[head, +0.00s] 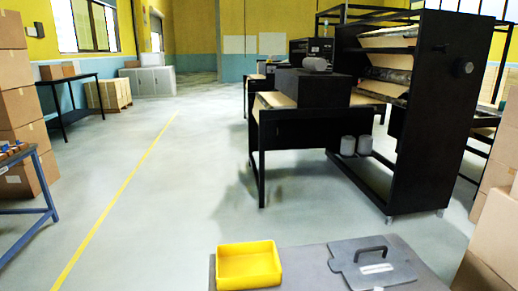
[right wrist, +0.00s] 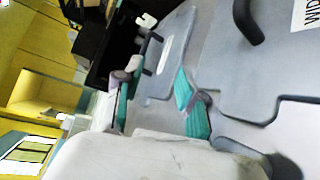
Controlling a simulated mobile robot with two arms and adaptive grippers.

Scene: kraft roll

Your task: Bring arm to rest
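My right gripper (right wrist: 160,86) shows in the right wrist view, with its two teal-padded fingers apart. I see nothing held between them; grey surfaces lie beyond. A grey plate with a black handle (right wrist: 250,22) and a partly cut-off white label is at the upper right of that view. In the head view a grey plate with a black handle (head: 345,262) lies on the grey table (head: 300,269) at the bottom. Neither gripper shows in the head view, and my left gripper is in no view.
A yellow bin (head: 248,266) sits left of the plate on the table. A large black machine (head: 430,110) stands beyond at the right. Cardboard boxes stand at the right edge (head: 492,245) and left edge (head: 22,95). The floor (head: 160,215) at middle left is clear, with a yellow line.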

